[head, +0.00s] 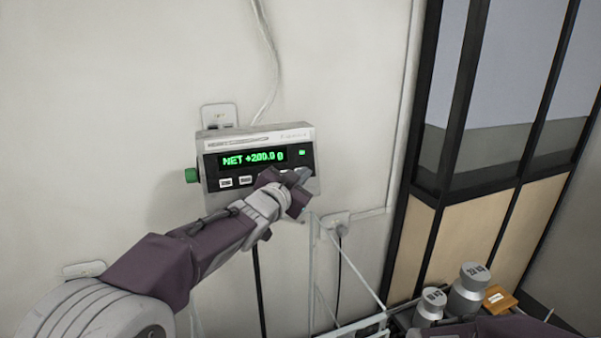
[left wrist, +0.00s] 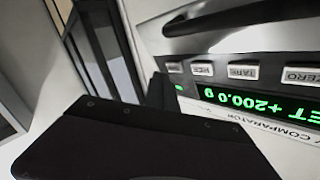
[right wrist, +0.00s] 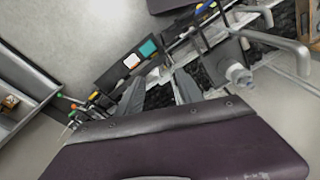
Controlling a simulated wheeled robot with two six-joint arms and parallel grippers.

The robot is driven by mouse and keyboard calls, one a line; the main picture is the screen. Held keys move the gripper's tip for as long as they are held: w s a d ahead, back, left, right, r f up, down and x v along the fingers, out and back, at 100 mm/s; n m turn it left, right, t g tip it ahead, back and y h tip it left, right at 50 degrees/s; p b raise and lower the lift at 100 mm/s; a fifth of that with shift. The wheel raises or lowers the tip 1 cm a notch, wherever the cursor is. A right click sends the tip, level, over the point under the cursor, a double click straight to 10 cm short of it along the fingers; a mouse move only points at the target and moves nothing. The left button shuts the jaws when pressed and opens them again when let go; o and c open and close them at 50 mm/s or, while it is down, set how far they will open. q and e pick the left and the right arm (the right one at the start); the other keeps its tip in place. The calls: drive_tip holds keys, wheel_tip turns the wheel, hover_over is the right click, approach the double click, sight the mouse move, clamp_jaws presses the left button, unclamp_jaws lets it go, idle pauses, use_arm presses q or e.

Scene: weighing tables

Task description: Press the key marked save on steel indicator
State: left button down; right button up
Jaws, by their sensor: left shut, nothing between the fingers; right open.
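The steel indicator (head: 300,134) is mounted on the wall, its green display (head: 252,158) reading NET +200.0 g. Two pale keys (head: 235,182) show at the left of its lower row. My left gripper (head: 302,178) is shut and empty at the right end of that row, hiding keys there. In the left wrist view the indicator appears turned over, with ZERO (left wrist: 303,75), TARE (left wrist: 243,72) and two more keys (left wrist: 202,69); no save lettering is legible. The left fingertips (left wrist: 159,90) are beside the end key; contact cannot be told. My right gripper (right wrist: 158,92) is open.
A green knob (head: 191,175) sticks out at the indicator's left side. A cable (head: 267,55) runs up the wall. Metal weights (head: 468,292) and an orange block (head: 499,299) stand at lower right. A dark-framed partition (head: 425,200) stands right of the indicator.

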idle(0.6)
use_arm(q)
drive_tip(key=shift+w+a+f, duration=0.1)
drive_tip(key=shift+w+a, duration=0.05)
drive_tip(key=shift+w, duration=0.25)
drive_tip(key=shift+w+a+f+p, duration=0.15)
drive_tip(key=shift+w+p, duration=0.15)
drive_tip(key=shift+p, duration=0.2)
idle(0.6)
drive_tip(key=shift+s, duration=0.1)
drive_tip(key=shift+s+d+r+b, duration=0.3)
drive_tip(key=shift+s+b, duration=0.2)
drive_tip(key=shift+s, duration=0.1)
